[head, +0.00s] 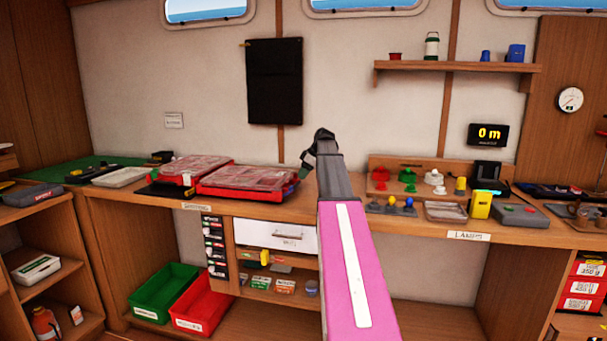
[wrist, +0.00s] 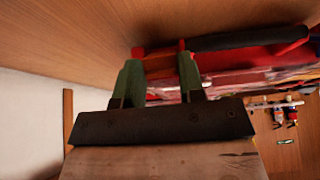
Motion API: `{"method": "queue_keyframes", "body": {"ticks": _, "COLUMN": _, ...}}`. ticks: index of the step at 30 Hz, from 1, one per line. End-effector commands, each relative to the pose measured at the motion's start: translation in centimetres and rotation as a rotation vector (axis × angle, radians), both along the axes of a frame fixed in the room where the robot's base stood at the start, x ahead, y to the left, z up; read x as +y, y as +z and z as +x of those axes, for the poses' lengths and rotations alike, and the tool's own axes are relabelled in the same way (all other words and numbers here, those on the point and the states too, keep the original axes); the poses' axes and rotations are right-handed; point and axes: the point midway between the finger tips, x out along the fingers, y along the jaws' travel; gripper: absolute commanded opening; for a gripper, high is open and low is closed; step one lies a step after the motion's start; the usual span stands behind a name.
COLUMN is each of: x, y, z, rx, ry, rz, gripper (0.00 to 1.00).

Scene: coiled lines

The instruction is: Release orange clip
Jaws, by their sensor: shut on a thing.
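My gripper (wrist: 158,72) has its two green fingers at the near edge of a red case with a clear lid (head: 250,180). An orange clip (wrist: 184,62) shows at the inner side of the right finger, and the jaws are closed on it. The case also shows in the wrist view (wrist: 235,60), with a black handle (wrist: 250,38) along its side. In the head view my gripper (head: 305,168) is at the right end of this case, partly hidden by my own arm. Whether the clip is still latched cannot be told.
A second red case (head: 195,168) lies to the left on the wooden bench. On the right stand a board with coloured knobs (head: 407,177), a clear tray (head: 445,211) and a yellow device (head: 480,205). A green bin (head: 165,290) and a red bin (head: 203,300) are below.

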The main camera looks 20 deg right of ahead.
Motion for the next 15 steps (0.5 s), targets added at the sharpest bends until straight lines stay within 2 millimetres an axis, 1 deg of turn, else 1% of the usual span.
{"method": "queue_keyframes", "body": {"ticks": 3, "x": 0.0, "y": -0.02, "z": -0.02, "rx": 0.0, "ry": 0.0, "rz": 0.0, "gripper": 0.12}}
{"method": "queue_keyframes", "body": {"ticks": 4, "x": 0.0, "y": -0.02, "z": -0.02, "rx": 0.0, "ry": 0.0, "rz": 0.0, "gripper": 0.42}}
{"method": "queue_keyframes", "body": {"ticks": 6, "x": 0.01, "y": -0.01, "z": -0.02, "rx": 0.001, "ry": 0.0, "rz": -0.001, "gripper": 0.62}}
{"method": "queue_keyframes", "body": {"ticks": 15, "x": -0.04, "y": 0.12, "z": -0.04, "rx": 0.001, "ry": 0.0, "rz": -0.001, "gripper": 0.62}}
